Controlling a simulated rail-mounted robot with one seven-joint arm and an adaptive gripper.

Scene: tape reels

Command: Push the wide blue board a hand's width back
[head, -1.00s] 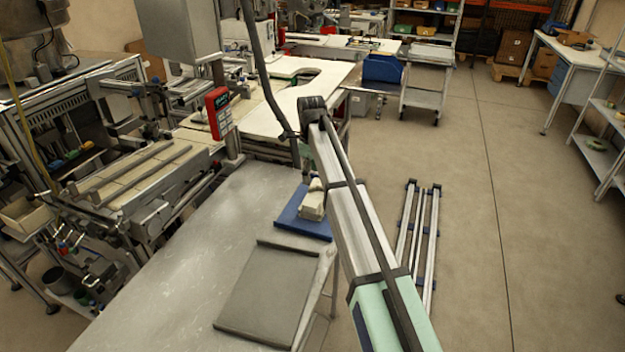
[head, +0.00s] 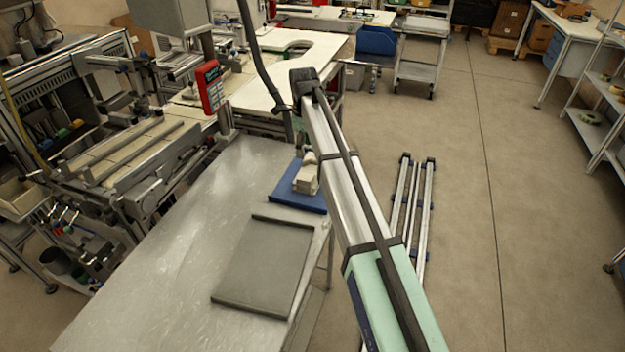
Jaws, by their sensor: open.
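The wide blue board (head: 291,196) lies flat near the right edge of the grey metal table, in the middle of the head view. A small pale beige, block-like item (head: 306,180) sits on its right part; I cannot make out what it is. My arm rises from the bottom right, passes just right of the board and bends at the top. My arm hides the board's right end. The far end of my arm goes down behind its own links, and I cannot make out my gripper there. Contact with the board cannot be seen.
A shallow dark grey tray (head: 262,268) lies in front of the board on the metal table (head: 165,265). Behind the board stand a red control box (head: 211,86) on a post and a hanging dark cable. Metal rails (head: 411,205) are to the right, low down. The table's left part is clear.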

